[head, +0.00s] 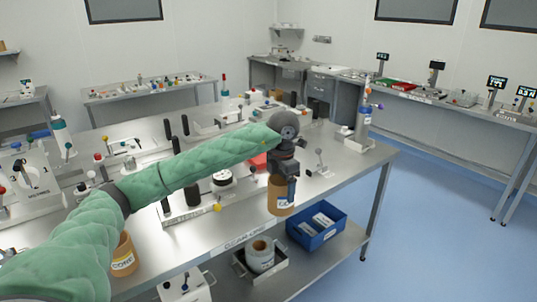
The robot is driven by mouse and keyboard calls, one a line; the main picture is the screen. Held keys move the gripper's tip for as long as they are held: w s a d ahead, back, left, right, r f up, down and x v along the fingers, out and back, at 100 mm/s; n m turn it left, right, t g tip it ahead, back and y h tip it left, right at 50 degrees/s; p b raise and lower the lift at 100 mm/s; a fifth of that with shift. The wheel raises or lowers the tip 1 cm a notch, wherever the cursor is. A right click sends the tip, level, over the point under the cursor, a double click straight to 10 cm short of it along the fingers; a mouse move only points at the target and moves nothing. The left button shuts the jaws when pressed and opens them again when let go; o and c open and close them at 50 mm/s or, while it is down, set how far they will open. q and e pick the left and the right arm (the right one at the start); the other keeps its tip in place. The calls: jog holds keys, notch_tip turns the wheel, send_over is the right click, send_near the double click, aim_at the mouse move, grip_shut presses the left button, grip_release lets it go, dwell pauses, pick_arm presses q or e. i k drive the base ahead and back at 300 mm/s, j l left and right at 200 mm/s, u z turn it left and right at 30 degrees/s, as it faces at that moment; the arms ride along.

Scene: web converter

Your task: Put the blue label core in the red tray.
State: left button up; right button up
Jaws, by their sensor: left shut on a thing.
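My left gripper (282,178) points down at the end of the green-sleeved arm and is shut on a tan core (280,193), which has a small pale label with bluish print. The core is upright at the table's front edge; I cannot tell if its base touches the table. Another tan core (124,257), with a pale label reading "CORE", stands at the front left, partly behind my arm. My right gripper is not in view.
The metal table (338,178) has knobs, posts and fixtures. A blue bin (317,226) and a grey holder with a roll (261,256) are on the shelf below. A red item (399,85) lies on the far bench. Blue floor is clear at right.

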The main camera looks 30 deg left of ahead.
aim_at(262, 160)
jog(key=i+j, duration=0.5)
jog(key=i, duration=0.2)
jog(key=i+j, duration=0.5)
jog(key=i, duration=0.2)
